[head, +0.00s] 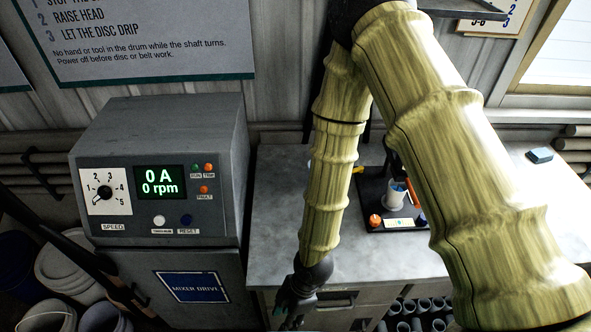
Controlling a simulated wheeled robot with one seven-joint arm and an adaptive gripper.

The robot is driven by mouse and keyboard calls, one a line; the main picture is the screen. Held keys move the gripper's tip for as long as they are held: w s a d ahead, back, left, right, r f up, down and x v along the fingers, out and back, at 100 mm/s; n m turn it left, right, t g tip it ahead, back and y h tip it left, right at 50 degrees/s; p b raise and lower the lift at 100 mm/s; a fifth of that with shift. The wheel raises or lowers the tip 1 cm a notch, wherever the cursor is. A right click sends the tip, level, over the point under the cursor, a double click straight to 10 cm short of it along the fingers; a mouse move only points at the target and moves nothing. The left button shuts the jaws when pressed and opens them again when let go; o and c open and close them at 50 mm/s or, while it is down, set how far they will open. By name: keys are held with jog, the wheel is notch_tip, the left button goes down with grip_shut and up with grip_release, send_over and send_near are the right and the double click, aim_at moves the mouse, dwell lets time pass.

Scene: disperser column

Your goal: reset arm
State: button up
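My arm, in a yellow-green ribbed sleeve, rises from the lower right, bends at the top of the head view and hangs down to my gripper (290,312). My gripper is dark with teal tips and points down at the bottom edge, in front of the bench drawers and right of the mixer drive cabinet. It is small and partly cut off, so its opening is unclear. I see nothing held in it.
The mixer drive cabinet (165,170) stands left; its display (159,180) reads 0 A, 0 rpm. The grey bench (272,215) carries a black tray (372,190) with a white cup (396,197), partly behind my arm. Buckets (70,262) stand lower left; tubes (422,308) sit under the bench.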

jog(key=s+d+f+m+h+b, duration=0.1)
jog(key=s+d+f+m+b, duration=0.1)
jog(key=d+f+m, duration=0.3)
jog(key=s+d+f+m+t+h+b, duration=0.1)
jog(key=d+f+m, duration=0.4)
jog(key=d+m, duration=0.5)
jog(key=s+d+f+m+t+h+b, duration=0.1)
jog(key=s+d+f+m+b, duration=0.2)
jog(key=d, duration=0.7)
notch_tip(320, 180, down, 3)
jog(key=m+b, duration=0.2)
jog(key=m, duration=0.2)
jog(key=shift+s, duration=0.3)
jog(key=shift+d, duration=0.1)
